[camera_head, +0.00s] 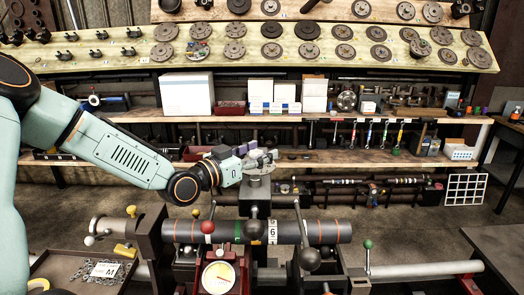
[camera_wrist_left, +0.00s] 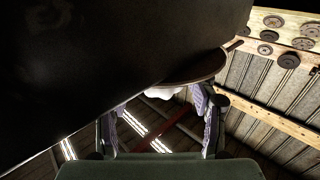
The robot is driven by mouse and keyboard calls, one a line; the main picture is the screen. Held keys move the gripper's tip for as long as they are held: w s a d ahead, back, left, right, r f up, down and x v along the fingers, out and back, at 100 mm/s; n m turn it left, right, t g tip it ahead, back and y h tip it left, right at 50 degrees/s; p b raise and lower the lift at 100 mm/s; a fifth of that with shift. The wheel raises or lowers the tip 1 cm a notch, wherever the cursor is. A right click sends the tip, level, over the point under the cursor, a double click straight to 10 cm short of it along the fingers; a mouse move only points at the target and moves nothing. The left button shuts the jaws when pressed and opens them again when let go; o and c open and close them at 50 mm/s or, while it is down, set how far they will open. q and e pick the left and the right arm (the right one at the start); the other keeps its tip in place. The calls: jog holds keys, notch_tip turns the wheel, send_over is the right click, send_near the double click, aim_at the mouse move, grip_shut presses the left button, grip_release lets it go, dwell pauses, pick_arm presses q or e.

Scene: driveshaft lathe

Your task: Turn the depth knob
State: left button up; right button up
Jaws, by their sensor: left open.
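I cannot tell for sure which part is the depth knob; a round dial gauge (camera_head: 218,277) and several ball-ended levers sit at the front of the lathe. My right gripper is not in view.
The dark driveshaft (camera_head: 330,231) lies across the lathe below my gripper. A parts tray (camera_head: 55,270) is at lower left. Shelves with boxes and discs stand behind.

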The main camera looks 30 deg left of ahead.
pick_arm(q)
jog(key=shift+s+a+r, duration=0.15)
jog(key=shift+s, duration=0.25)
jog(key=shift+s+a+r, duration=0.1)
jog(key=shift+s+r, duration=0.05)
jog(key=shift+s, duration=0.25)
jog(key=shift+c, duration=1)
jog(key=shift+w+d+f, duration=0.1)
jog(key=shift+w+f, duration=0.15)
jog(key=shift+w, duration=0.25)
jog(key=shift+w+d+f, duration=0.1)
jog(key=shift+w+f, duration=0.15)
jog(key=shift+w, duration=0.25)
jog(key=c, duration=0.4)
jog(key=shift+s+r, duration=0.15)
jog(key=shift+s, duration=0.1)
jog(key=c, duration=0.6)
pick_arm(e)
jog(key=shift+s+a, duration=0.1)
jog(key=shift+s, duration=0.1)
